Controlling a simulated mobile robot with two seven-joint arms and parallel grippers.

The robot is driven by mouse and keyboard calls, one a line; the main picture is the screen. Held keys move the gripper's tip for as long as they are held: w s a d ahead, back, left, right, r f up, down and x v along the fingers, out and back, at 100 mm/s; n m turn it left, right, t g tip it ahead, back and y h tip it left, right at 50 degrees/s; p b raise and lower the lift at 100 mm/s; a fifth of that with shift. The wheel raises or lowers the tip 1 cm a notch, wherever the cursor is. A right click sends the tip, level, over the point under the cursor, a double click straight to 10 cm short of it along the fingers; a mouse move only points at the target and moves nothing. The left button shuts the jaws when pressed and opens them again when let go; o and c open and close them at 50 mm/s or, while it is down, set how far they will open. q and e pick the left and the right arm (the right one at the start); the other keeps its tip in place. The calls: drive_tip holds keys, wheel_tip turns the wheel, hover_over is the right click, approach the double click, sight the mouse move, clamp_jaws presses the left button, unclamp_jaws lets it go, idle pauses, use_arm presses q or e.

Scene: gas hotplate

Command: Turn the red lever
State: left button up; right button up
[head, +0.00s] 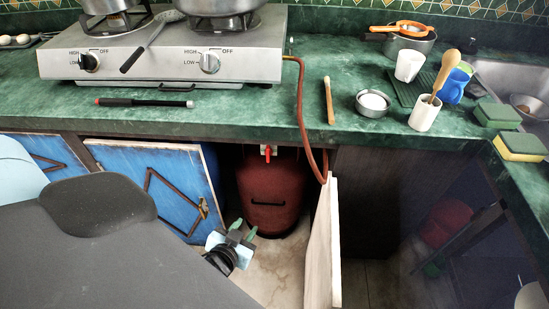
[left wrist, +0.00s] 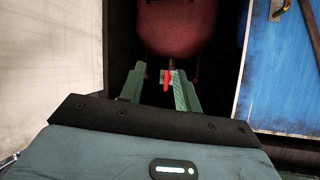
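The red lever (head: 267,151) sits on the valve at the top of a dark red gas cylinder (head: 268,192), inside the open cabinet under the counter. My left gripper (head: 243,230) is low in front of the cylinder, below the lever in the head picture, and empty. The left wrist view appears upside down. There the red lever (left wrist: 167,82) shows between the two green fingers of my left gripper (left wrist: 160,88), which are apart. I cannot tell how far the lever lies beyond the fingertips. My right gripper is in neither view.
A blue cabinet door (head: 158,183) stands open on the left and a pale door (head: 322,250) on the right. An orange hose (head: 301,110) hangs over the counter edge (head: 230,131). A gas hotplate (head: 150,60) stands above.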

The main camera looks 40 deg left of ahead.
use_arm(q)
drive_tip(key=w+a+n+t+y+b, duration=0.2)
drive_tip(key=w+a+y+b, duration=0.15)
drive_tip(key=w+b, duration=0.55)
drive_tip(key=n+t+y+b, duration=0.1)
drive_tip(key=n+y+b, duration=0.1)
drive_tip(key=n+b, duration=0.1)
approach(268, 153)
drive_tip(key=x, duration=0.2)
drive_tip(key=f+x, duration=0.1)
drive_tip(key=x, duration=0.1)
drive_tip(key=shift+w+a, duration=0.1)
drive_tip(key=shift+w, duration=0.05)
drive_tip(key=shift+w+a+r, duration=0.1)
drive_tip(key=shift+w+r, duration=0.15)
drive_tip(key=shift+w+a+r+y, duration=0.1)
drive_tip(key=shift+w+r+y, duration=0.05)
drive_tip(key=shift+r+y, duration=0.15)
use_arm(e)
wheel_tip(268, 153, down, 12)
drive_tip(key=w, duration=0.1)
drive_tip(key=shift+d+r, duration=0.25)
